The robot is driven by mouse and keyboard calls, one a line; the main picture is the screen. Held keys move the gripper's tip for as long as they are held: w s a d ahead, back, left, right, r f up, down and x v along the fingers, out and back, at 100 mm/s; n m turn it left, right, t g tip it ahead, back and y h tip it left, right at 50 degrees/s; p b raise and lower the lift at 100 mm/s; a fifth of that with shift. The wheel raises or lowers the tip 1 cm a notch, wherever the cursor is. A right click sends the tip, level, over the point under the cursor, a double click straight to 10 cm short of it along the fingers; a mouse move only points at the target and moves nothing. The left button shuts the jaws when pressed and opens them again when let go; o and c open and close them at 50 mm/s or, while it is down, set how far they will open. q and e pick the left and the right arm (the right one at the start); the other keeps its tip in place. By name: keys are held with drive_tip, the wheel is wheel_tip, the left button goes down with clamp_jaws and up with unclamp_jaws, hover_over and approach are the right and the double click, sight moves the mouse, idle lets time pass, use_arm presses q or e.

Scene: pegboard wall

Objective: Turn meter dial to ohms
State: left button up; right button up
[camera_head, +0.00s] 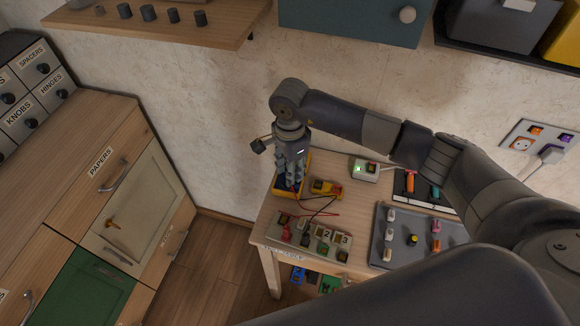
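My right gripper (289,186), whose arm comes in from the right, points down over a yellow-edged object (306,163) at the back left of the small wooden table. Its fingers cover most of that object, so no dial face shows there. Beside it to the right lies a smaller yellow device (327,188) with a dark part and red and black leads near it. I cannot tell for sure which of the two is the meter, and no ohms mark is readable. Whether the fingers are open, or touch anything, cannot be told. My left gripper is not in view.
A panel (316,240) with numbered parts lies at the table's front left. A grey board (395,252) with several knobs stands to its right. A small box (365,170) with a green light sits at the back. A wooden shelf (160,30) juts out above left.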

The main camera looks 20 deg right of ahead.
drive_tip(key=shift+c, duration=0.4)
clamp_jaws()
drive_tip(key=shift+f+m+b, duration=0.1)
drive_tip(key=shift+m+b, duration=0.8)
drive_tip(key=shift+m, duration=0.3)
drive_tip(key=shift+m+b, duration=0.5)
drive_tip(key=shift+m, duration=0.7)
drive_tip(key=shift+o, duration=0.4)
unclamp_jaws()
